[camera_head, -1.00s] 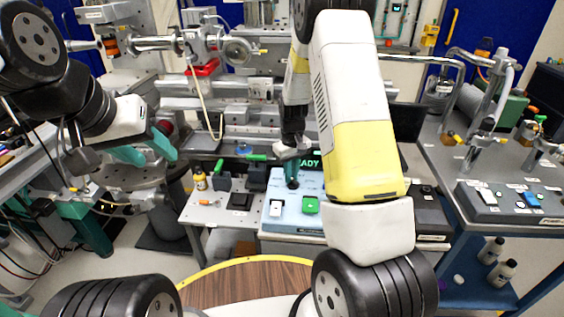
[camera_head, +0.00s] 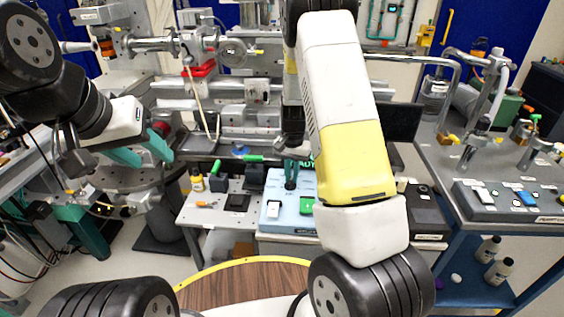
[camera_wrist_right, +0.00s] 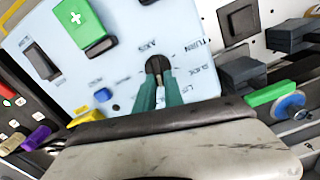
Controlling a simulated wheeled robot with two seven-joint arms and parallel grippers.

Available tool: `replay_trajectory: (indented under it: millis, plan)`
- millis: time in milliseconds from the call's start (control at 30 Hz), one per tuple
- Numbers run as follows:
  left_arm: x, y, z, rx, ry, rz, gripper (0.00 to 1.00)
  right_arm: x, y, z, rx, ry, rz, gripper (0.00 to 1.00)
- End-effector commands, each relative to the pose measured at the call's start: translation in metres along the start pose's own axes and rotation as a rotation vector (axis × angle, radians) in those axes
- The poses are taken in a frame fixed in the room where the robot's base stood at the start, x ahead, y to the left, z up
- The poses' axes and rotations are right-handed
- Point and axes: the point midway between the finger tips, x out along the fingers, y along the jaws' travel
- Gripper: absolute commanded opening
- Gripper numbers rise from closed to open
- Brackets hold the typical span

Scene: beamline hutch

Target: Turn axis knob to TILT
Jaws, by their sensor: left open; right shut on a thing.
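The dark round axis knob (camera_wrist_right: 157,64) sits on a pale blue control panel (camera_wrist_right: 120,75) in the right wrist view. My right gripper (camera_wrist_right: 158,82) is shut on the knob, with its teal fingers on either side. Printed words lie around the knob; TURN and SLIDE read to its right, and the other small labels are hard to read. In the head view, the right gripper (camera_head: 291,175) comes down onto the panel (camera_head: 283,222), and the knob is hidden by its fingers. My left gripper (camera_head: 142,153) is open and empty at the left, well away from the panel.
A green button (camera_wrist_right: 82,22) and a black rocker switch (camera_wrist_right: 42,62) share the panel. Blue and yellow small parts lie near the gripper. A bench with another control box (camera_head: 510,200) is at the right.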

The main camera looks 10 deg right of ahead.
Motion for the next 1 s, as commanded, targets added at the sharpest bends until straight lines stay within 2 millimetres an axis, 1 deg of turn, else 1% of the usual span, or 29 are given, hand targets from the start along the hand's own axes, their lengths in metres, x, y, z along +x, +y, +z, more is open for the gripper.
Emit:
replay_trajectory:
  millis: [100,300,800,833,900,933,1000]
  plan:
    - [0.0,0.0,0.0,0.0,0.0,0.0,0.45,-0.0011,0.0006,-0.0013,0.052,0.004,-0.001,0.0]
    - [0.0,0.0,0.0,0.0,0.0,0.0,0.45,-0.0011,0.0008,-0.001,0.102,0.003,-0.002,0.0]
    - [0.0,0.0,0.0,0.0,0.0,0.0,0.45,-0.0012,0.0009,-0.001,0.117,0.003,-0.002,0.0]
    - [0.0,0.0,0.0,0.0,0.0,0.0,0.45,-0.0011,0.0009,-0.001,0.117,0.003,-0.002,0.19]
    - [0.0,0.0,0.0,0.0,0.0,0.0,0.45,-0.001,0.0009,-0.0009,0.117,0.003,-0.002,0.32]
    - [0.0,0.0,0.0,0.0,0.0,0.0,0.45,-0.0009,0.001,-0.0008,0.116,0.003,-0.002,0.35]
    - [0.0,0.0,0.0,0.0,0.0,0.0,0.45,-0.0007,0.0011,-0.0006,0.116,0.002,-0.001,0.35]
